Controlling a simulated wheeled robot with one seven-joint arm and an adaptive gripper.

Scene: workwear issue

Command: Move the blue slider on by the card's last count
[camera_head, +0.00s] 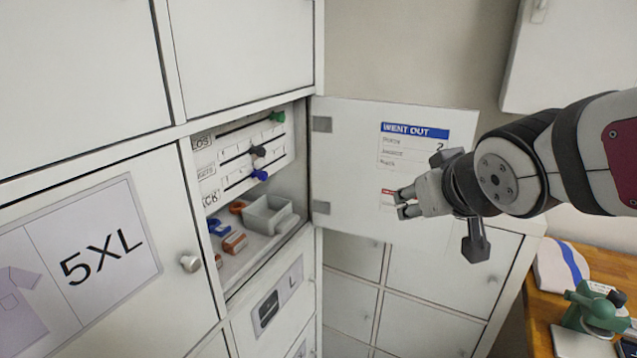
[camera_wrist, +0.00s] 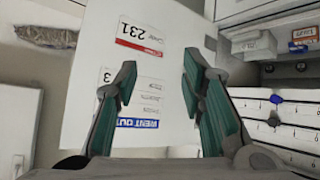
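The blue slider (camera_head: 259,175) sits on the lowest track of a white slider board (camera_head: 224,168) inside the open locker. It also shows at the right of the wrist view (camera_wrist: 276,99). The card (camera_head: 413,151), headed "WENT OUT" in blue, is on the inner face of the open door; it also shows inverted in the wrist view (camera_wrist: 138,123). A 2 shows in its top row in the head view; the lower counts are unclear there. My gripper (camera_head: 403,204) is open and empty in front of the door, away from the slider. Its finger partly covers the card in the wrist view.
A dark slider (camera_head: 258,151) and a green slider (camera_head: 277,117) are on the tracks above. A grey bin (camera_head: 268,214) and small blue and orange items stand below the board. The open door (camera_head: 350,160) stands right of the locker opening. A wooden desk (camera_head: 545,322) is lower right.

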